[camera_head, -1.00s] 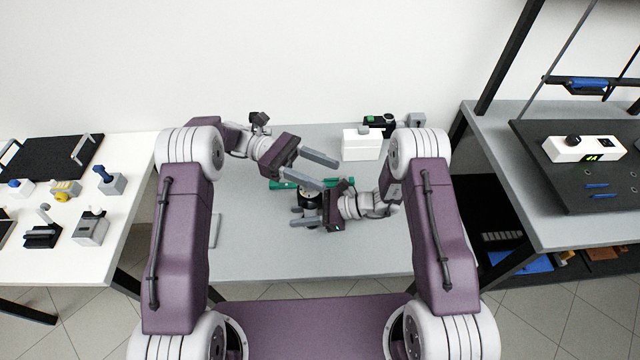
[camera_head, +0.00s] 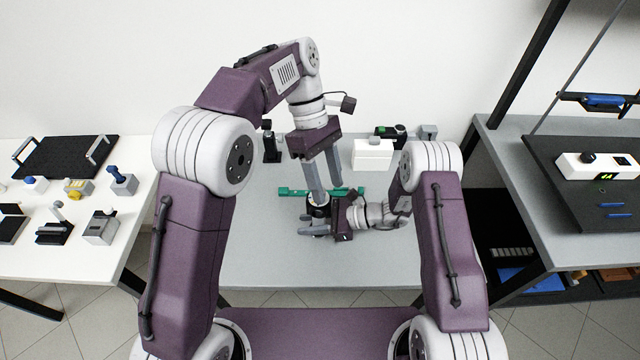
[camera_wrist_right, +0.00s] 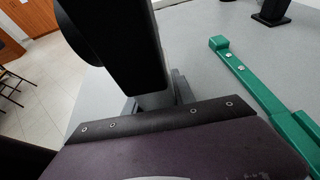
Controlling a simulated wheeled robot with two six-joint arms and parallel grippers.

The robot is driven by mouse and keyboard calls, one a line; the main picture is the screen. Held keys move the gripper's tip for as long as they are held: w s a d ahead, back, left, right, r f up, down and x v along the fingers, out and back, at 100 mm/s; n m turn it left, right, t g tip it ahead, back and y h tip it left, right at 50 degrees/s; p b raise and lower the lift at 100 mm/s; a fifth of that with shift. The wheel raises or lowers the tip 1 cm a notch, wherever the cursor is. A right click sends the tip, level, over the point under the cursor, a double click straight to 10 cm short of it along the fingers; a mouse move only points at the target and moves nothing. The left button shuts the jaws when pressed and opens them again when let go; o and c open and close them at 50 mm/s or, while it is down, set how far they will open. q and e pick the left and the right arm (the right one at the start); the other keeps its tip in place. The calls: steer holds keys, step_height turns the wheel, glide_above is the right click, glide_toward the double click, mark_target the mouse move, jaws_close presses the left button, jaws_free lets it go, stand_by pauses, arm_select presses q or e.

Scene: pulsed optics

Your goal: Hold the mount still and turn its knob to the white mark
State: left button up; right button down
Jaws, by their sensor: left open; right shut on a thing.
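The mount (camera_head: 319,211) is a small dark upright piece on the grey table, partly hidden by my grippers in the head view. My right gripper (camera_head: 308,222) comes in from the right and is shut on it. In the right wrist view a large black body (camera_wrist_right: 125,30), which looks like the mount, stands up between or just past the fingers. My left gripper (camera_head: 328,190) points down from above, open, its fingertips at the top of the mount. I cannot tell whether they touch it. The knob's angle and the white mark cannot be made out.
A green rail (camera_head: 290,191) lies behind the mount; it also shows in the right wrist view (camera_wrist_right: 262,95). A white box (camera_head: 373,154) and a black device stand at the back. A black stand (camera_head: 271,148) is back left. The table front is clear.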

arm_select(q)
steer(key=w+a+r+t+y, duration=0.2)
steer(key=w+r+t+y, duration=0.1)
steer(key=w+r+t, duration=0.15)
steer(key=shift+n, duration=0.3)
steer(key=f, duration=1.1)
steer(key=shift+s+d+f, duration=0.15)
steer(key=shift+s+f, duration=0.05)
steer(key=shift+f, duration=0.05)
jaws_close()
